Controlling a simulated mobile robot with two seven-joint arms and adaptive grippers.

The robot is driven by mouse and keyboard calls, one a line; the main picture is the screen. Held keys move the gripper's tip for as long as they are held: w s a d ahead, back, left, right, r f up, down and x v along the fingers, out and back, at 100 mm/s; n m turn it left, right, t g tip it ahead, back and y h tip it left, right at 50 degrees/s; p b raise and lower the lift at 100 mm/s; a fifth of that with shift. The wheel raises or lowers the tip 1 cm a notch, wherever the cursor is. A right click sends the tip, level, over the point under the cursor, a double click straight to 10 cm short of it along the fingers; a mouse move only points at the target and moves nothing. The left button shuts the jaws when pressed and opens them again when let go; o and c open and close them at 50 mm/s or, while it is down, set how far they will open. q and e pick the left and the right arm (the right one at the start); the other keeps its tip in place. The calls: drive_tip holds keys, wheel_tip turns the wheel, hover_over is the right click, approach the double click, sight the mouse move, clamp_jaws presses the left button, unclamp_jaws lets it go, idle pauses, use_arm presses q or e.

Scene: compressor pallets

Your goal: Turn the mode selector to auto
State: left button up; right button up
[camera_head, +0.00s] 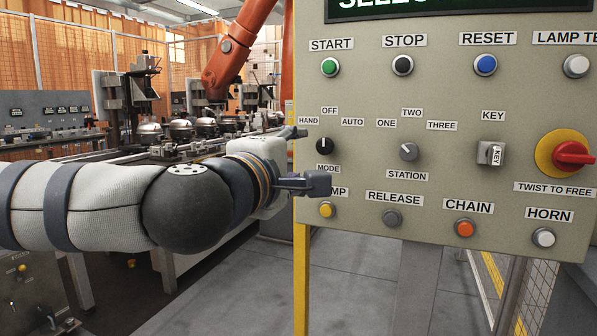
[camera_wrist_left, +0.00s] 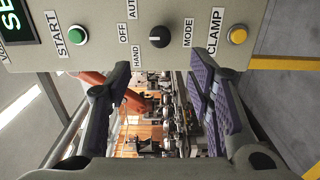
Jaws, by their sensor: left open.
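The mode selector (camera_head: 325,146) is a black round knob on the left side of the grey-beige control panel. Its white mark points up to the OFF label (camera_head: 330,110), with HAND (camera_head: 308,120) to the left and AUTO (camera_head: 353,122) to the right. My left gripper (camera_head: 308,158) is open and empty at the panel's left edge, one finger above knob height and one below. In the left wrist view, the knob (camera_wrist_left: 159,37) lies ahead of the gap between the fingers (camera_wrist_left: 155,72), apart from both. My right gripper is not in view.
The panel (camera_head: 450,165) also carries the START button (camera_head: 329,67), the CLAMP button (camera_head: 327,210), a station selector (camera_head: 408,152), a key switch (camera_head: 491,153) and a red twist knob (camera_head: 572,154). A yellow post (camera_head: 301,270) stands below its left edge. A conveyor with compressors lies behind.

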sight(324, 146)
use_arm(q)
drive_tip(key=x, duration=1.1)
drive_tip(key=shift+w+d+p, duration=0.1)
drive_tip(key=shift+d+p, duration=0.2)
drive_tip(key=shift+d, duration=0.05)
clamp_jaws()
